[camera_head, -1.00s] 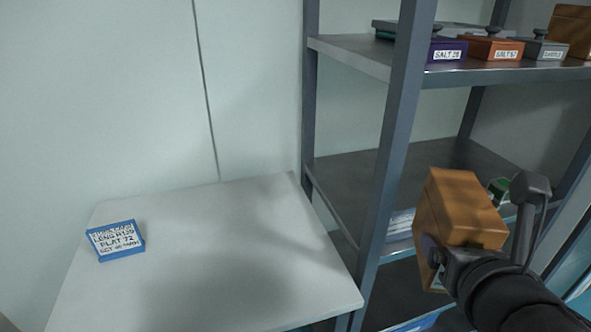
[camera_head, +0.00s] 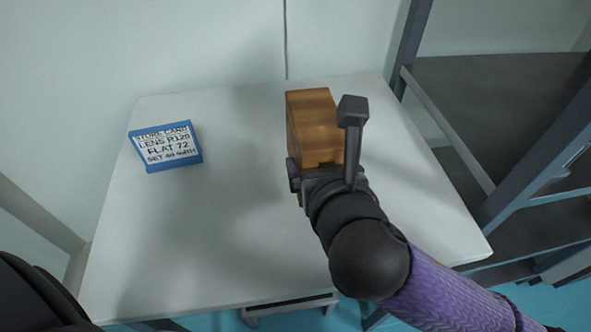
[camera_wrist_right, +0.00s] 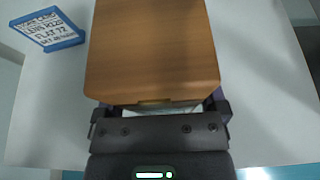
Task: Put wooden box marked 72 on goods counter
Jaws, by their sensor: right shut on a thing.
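My right gripper (camera_head: 325,170) is shut on a wooden box (camera_head: 314,125), over the middle right part of the white counter (camera_head: 235,235). The box fills the upper middle of the right wrist view (camera_wrist_right: 152,50). No number shows on the box faces in view. I cannot tell whether the box touches the counter or hangs above it. My left gripper is not in view.
A blue-framed card (camera_head: 166,147) reading "LENS R120 FLAT 72" stands at the counter's back left. A metal shelf rack (camera_head: 500,95) stands to the right. The counter's left and front parts are clear. A wall is behind.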

